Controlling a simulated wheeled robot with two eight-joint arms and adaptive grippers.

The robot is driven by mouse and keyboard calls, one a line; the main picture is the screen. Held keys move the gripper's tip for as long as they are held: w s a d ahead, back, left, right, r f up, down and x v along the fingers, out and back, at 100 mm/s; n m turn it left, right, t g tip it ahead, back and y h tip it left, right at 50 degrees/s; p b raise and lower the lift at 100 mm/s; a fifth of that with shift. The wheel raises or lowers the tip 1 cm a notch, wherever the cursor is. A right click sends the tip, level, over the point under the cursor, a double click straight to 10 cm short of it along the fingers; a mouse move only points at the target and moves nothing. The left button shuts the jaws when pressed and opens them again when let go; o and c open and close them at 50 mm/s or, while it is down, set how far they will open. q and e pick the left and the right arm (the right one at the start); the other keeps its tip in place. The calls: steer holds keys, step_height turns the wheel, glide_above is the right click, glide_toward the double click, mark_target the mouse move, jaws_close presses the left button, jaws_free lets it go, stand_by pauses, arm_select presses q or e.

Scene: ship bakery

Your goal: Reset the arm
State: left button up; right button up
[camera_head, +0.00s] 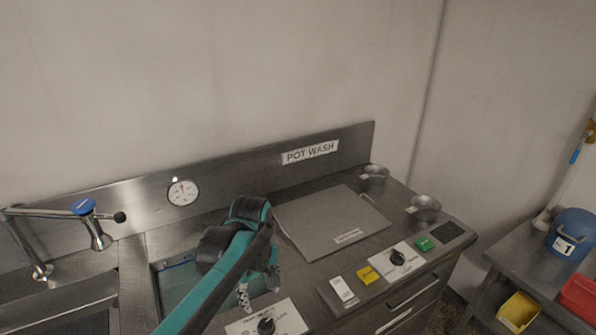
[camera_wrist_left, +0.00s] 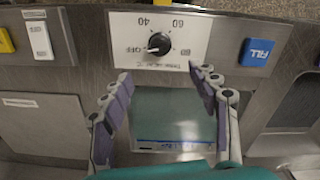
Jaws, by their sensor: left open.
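My left arm comes in from the bottom of the head view and reaches over the pot wash counter. Its gripper (camera_head: 258,287) is open and empty, above the sink basin (camera_head: 172,283) and close behind the temperature dial panel. In the left wrist view the two fingers (camera_wrist_left: 161,80) stand apart, with nothing between them. The dial panel (camera_wrist_left: 188,53) with its black knob (camera_wrist_left: 159,43) lies just beyond the fingertips. The basin (camera_wrist_left: 172,118) shows between and below the fingers. My right gripper is in neither view.
A grey lid (camera_head: 330,222) lies on the counter to the right. A white switch (camera_head: 343,290), yellow button (camera_head: 368,275), second dial (camera_head: 397,258) and green button (camera_head: 424,244) line the front. A tap (camera_head: 60,213) stands left. Two metal cups (camera_head: 424,207) stand right. A blue FILL button (camera_wrist_left: 257,52) is near.

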arm_select(q)
steer(key=s+a+f+m+t+b, duration=0.1)
steer(key=s+a+m+t, duration=0.1)
steer(key=s+m, duration=0.3)
steer(key=s+a+f+m+t, duration=0.2)
steer(key=s+m+t, duration=0.2)
steer(key=s+t, duration=0.1)
steer(key=shift+s+a+m+b, duration=0.25)
steer(key=shift+s+m+b, duration=0.1)
steer(key=shift+s+m, duration=0.05)
